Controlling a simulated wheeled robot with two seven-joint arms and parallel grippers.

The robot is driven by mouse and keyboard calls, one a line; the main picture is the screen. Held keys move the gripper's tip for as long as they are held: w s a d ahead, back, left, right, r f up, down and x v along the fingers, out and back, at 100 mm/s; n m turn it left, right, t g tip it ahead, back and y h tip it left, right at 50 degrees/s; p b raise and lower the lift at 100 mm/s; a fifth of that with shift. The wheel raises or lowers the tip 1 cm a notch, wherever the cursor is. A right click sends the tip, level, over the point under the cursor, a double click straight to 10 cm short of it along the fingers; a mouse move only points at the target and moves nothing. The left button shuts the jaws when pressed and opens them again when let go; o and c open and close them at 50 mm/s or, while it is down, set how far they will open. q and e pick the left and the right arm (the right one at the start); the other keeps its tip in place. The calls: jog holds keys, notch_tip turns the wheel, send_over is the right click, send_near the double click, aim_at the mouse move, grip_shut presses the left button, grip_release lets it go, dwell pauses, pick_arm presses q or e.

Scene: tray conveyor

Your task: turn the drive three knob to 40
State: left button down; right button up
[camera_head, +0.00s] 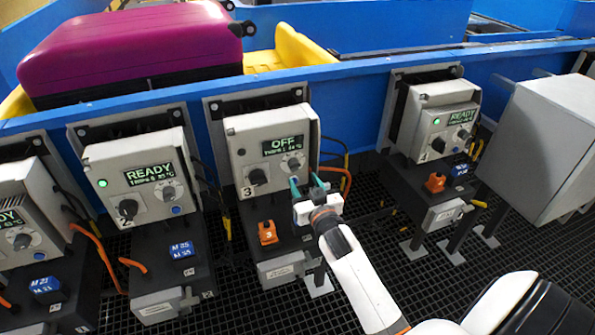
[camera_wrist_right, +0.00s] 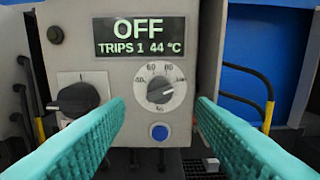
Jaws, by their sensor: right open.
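The drive three box (camera_head: 268,150) is marked 3, and its screen reads OFF. The wrist view's screen (camera_wrist_right: 138,36) reads OFF, TRIPS 1, 44 °C. The dark speed knob (camera_wrist_right: 160,91) sits on a pale round dial below the screen; it also shows in the head view (camera_head: 294,164). Marks 40, 60 and 80 run along the dial's top. The pointer seems to lean up and right, but its exact value is unclear. My right gripper (camera_head: 306,183) is open in front of the box, its teal fingers either side of the knob and apart from it. My left gripper is out of view.
A larger black rotary switch (camera_wrist_right: 80,98) is left of the dial. A blue button (camera_wrist_right: 159,131) is below it. An orange tag (camera_head: 267,232) is on the lower box. Similar drive boxes (camera_head: 140,178) stand on both sides. An orange cable (camera_head: 345,180) loops at right.

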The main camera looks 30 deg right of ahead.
aim_at(295, 166)
jog(key=x, duration=0.5)
jog(key=shift+w, duration=0.35)
jog(key=c, duration=0.9)
jog(key=shift+c, duration=0.2)
